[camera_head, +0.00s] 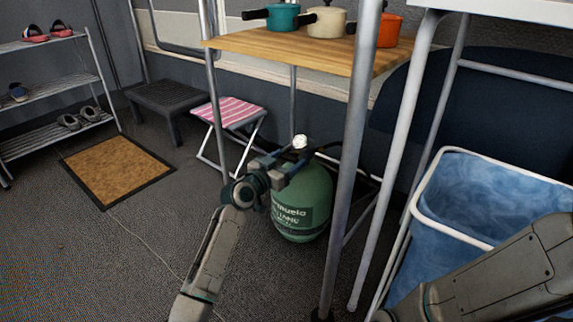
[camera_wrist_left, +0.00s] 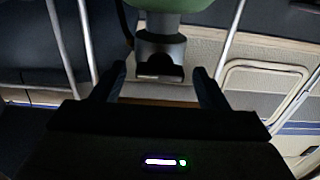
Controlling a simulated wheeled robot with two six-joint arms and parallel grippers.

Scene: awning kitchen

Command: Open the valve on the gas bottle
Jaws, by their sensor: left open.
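The green gas bottle (camera_head: 303,208) stands upright on the floor under the wooden-topped table. A small white knob (camera_head: 299,141) shows at its top, just behind my left gripper (camera_head: 286,165). The gripper is open at the top of the bottle and hides part of it. In the left wrist view the bottle (camera_wrist_left: 170,5) hangs down from the top edge. Its dark valve fitting (camera_wrist_left: 160,52) lies between the two open fingers of the gripper (camera_wrist_left: 159,72). I cannot tell whether the fingers touch it. My right forearm shows at lower right; its gripper is out of view.
The table (camera_head: 290,48) bears several pots, and its metal legs (camera_head: 350,150) stand close beside the bottle. A blue bin (camera_head: 465,205) with a white rim is at right. A striped stool (camera_head: 230,112), dark stool (camera_head: 168,95), doormat (camera_head: 118,168) and shoe rack (camera_head: 50,87) are left.

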